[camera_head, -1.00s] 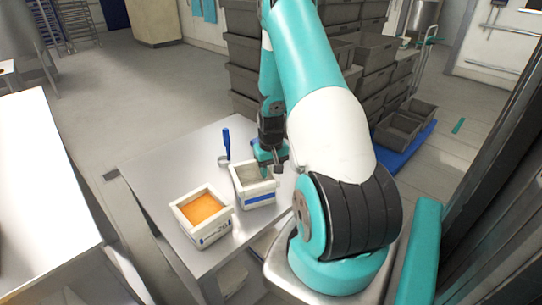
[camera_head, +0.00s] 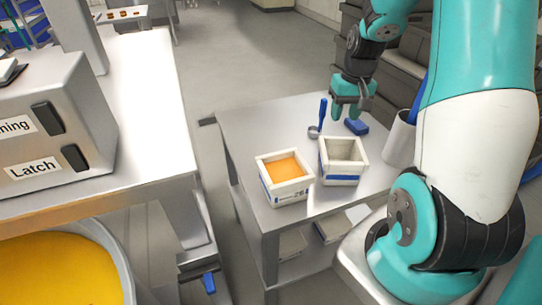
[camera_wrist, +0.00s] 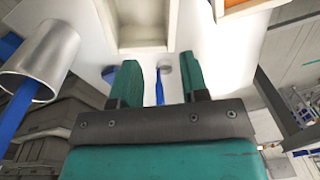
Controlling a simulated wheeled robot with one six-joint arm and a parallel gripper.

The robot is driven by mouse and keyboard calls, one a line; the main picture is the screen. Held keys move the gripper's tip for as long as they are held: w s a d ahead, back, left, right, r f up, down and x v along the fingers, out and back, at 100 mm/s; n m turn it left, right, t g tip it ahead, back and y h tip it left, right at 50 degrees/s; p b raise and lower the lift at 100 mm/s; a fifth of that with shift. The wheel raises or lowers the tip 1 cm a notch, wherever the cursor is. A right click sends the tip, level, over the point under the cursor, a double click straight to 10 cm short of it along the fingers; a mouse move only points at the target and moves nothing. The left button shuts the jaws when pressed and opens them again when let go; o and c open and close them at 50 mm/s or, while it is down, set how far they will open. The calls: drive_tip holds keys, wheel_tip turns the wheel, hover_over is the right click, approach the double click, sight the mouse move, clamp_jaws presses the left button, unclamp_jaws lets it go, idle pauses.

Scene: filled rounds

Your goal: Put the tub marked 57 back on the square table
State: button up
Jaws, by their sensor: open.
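A white square tub (camera_head: 342,172) with a blue band and greyish inside stands upright on the small metal table (camera_head: 243,135). No number can be read on it. A second white tub (camera_head: 290,196) with orange contents stands to its left; its side mark looks like 26 but is small. No mark 57 is legible. My gripper (camera_head: 347,110) is open and empty above the table, behind the greyish tub and apart from it.
A grey canister (camera_head: 400,142) stands at the table's right. A machine labelled Latch (camera_head: 60,125) and a vat of yellow contents (camera_head: 65,265) are at left. The table's left part is clear.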

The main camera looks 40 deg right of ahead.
drive_tip(key=s+a+r+n+y, duration=0.15)
drive_tip(key=a+r+n, duration=0.3)
drive_tip(key=a, duration=0.85)
drive_tip(key=s+a+r+n+y, duration=0.1)
drive_tip(key=s+a+r+n, duration=0.3)
drive_tip(key=a, duration=0.8)
drive_tip(key=s+a+r+n+y, duration=0.1)
drive_tip(key=s+a+r+n, duration=0.2)
drive_tip(key=s+a, duration=0.6)
drive_tip(key=shift+s+a+r+g, duration=0.3)
drive_tip(key=shift+s+a+r, duration=0.05)
drive_tip(key=shift+a+r, duration=0.25)
drive_tip(key=shift+n, duration=0.25)
